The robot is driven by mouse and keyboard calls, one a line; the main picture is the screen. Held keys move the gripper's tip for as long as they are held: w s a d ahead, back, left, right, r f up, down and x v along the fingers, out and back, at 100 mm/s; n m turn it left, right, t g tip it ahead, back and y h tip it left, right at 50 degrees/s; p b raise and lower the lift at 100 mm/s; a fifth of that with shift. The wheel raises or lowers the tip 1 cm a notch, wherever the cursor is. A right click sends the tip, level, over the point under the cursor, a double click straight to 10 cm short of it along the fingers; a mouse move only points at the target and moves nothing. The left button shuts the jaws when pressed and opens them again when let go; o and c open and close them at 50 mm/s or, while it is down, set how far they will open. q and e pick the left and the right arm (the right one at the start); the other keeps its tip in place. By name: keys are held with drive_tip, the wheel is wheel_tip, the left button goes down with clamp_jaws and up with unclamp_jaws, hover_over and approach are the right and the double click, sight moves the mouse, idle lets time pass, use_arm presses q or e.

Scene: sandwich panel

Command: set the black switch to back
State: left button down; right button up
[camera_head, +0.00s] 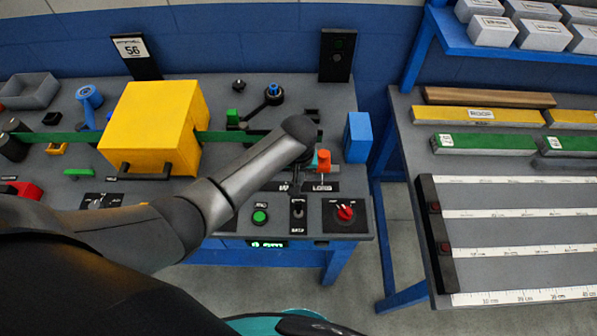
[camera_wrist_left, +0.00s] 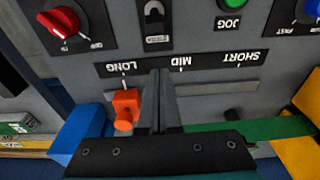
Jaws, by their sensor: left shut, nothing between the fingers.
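The black switch (camera_head: 298,209) is a small toggle on a dark plate near the panel's front edge, between a green button and a red knob. It also shows at the top edge of the left wrist view (camera_wrist_left: 154,12), partly cut off. I cannot tell which way its lever leans. My left gripper (camera_wrist_left: 160,74) is shut and empty, its fingertips over the LONG–MID–SHORT label strip, apart from the switch. In the head view my left arm hides most of that gripper. My right gripper is not in view.
An orange slider knob (camera_wrist_left: 125,108) stands close beside the fingers at LONG. A red knob (camera_head: 345,211) and green JOG button (camera_head: 260,216) flank the switch. A blue block (camera_head: 357,137) and large yellow box (camera_head: 152,127) stand farther back. A second table (camera_head: 515,200) is at right.

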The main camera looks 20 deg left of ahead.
sight(298, 208)
use_arm(q)
drive_tip(key=shift+w+f, duration=0.1)
drive_tip(key=shift+f, duration=0.85)
drive_tip(key=shift+s+d+f, duration=0.1)
drive_tip(key=shift+s, duration=0.2)
drive_tip(key=shift+s+d+r+p, duration=0.2)
drive_tip(key=shift+s+p, duration=0.15)
drive_tip(key=shift+s, duration=0.15)
drive_tip(key=shift+s+d+r+p, duration=0.1)
drive_tip(key=shift+s+r+p, duration=0.1)
drive_tip(key=shift+s+p, duration=0.25)
drive_tip(key=shift+s+d, duration=0.1)
drive_tip(key=shift+s, duration=0.5)
